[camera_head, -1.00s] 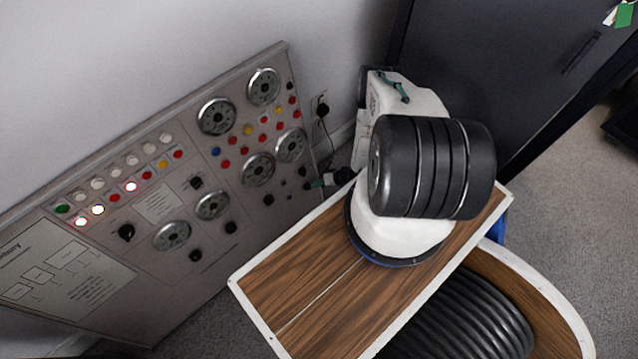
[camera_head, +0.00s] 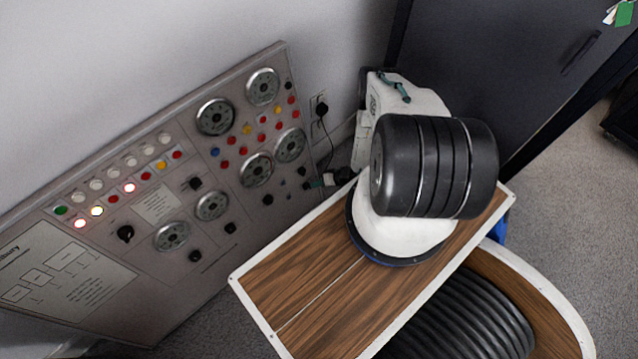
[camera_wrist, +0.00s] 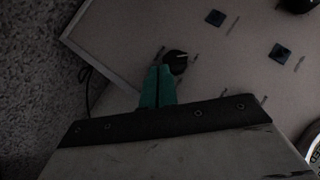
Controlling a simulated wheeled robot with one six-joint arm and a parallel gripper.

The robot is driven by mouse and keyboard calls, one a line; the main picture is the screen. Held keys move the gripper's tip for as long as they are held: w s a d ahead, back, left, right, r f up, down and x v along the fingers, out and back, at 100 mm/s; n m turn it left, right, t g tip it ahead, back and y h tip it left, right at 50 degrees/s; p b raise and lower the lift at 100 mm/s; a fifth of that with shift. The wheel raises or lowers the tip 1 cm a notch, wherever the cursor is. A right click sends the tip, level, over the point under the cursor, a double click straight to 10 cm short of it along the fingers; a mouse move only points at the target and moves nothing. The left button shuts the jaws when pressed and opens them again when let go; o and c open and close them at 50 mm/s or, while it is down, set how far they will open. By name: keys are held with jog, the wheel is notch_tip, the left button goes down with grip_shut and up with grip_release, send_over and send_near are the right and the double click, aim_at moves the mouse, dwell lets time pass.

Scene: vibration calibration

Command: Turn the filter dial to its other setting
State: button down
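The filter dial is most likely the small round black knob with a white pointer line (camera_wrist: 176,62) in the wrist view, low on the grey control panel (camera_head: 165,300) near its right end. No label reads clearly. My gripper (camera_wrist: 160,70) has teal fingers pressed together with only a thin dark seam between them. Their tips are at the knob's near side, overlapping or touching its edge; I cannot tell contact for sure. The knob is not between the fingers.
Two square dark buttons or switches (camera_wrist: 215,18) (camera_wrist: 281,52) and another black knob (camera_wrist: 295,5) sit near the dial. A wall socket with a black plug and cable (camera_head: 321,108) is just beyond the panel. A dark cabinet (camera_head: 490,70) stands at the back right.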

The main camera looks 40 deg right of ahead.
jog(key=shift+s+f, duration=0.15)
jog(key=shift+f, duration=0.45)
jog(key=shift+r, duration=0.1)
dwell(0.6)
jog(key=shift+r, duration=0.75)
